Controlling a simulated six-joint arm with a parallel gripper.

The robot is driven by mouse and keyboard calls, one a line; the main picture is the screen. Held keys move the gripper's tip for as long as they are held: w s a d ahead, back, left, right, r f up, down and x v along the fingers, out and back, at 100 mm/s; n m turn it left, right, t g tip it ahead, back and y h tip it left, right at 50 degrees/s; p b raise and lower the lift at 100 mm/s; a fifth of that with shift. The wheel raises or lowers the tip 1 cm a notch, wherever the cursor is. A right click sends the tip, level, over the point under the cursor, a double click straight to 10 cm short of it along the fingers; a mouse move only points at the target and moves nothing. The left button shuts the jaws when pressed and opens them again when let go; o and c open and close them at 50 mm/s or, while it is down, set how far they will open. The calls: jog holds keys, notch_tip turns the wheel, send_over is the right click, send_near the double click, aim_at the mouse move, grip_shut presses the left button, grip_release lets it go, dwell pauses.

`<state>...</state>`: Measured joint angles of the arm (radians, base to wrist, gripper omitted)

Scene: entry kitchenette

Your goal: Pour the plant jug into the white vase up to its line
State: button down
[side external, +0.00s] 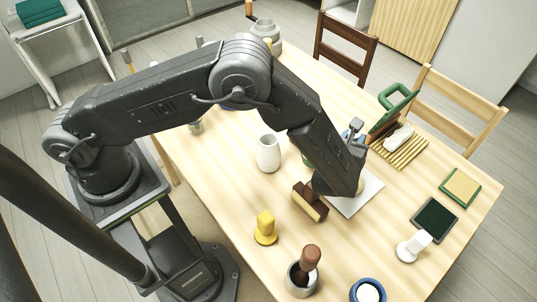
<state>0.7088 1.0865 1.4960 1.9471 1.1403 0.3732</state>
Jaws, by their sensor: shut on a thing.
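The white vase (268,155) stands upright on the wooden table, left of my gripper and apart from it. Its line and the level inside cannot be made out. My gripper (340,182) is low over the middle of the table, beside a white sheet. My arm's end covers its fingers and most of what they hold. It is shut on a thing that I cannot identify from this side. A small green patch (307,158) shows at the left edge of my arm, and I cannot tell whether it belongs to the plant jug. No jug shows clearly.
A brown block (310,202) lies just left of my gripper. A yellow object (265,228), a grey mortar with a brown pestle (302,275) and a blue-rimmed bowl (368,291) stand in front. A slatted tray (402,150) and dark square (434,220) are right.

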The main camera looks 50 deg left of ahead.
jog(key=shift+a+r, duration=0.1)
jog(key=shift+r, duration=3.05)
jog(key=s+a+r, duration=0.2)
jog(key=a+r, duration=0.1)
jog(key=a, duration=0.4)
jog(key=s+a+r, duration=0.3)
jog(key=a+r, duration=0.1)
jog(key=a, duration=0.4)
jog(key=s+a+r, duration=0.2)
jog(key=a+r, duration=0.1)
jog(key=a, duration=0.4)
jog(key=shift+s+a+r+h, duration=0.25)
jog(key=shift+h, duration=0.05)
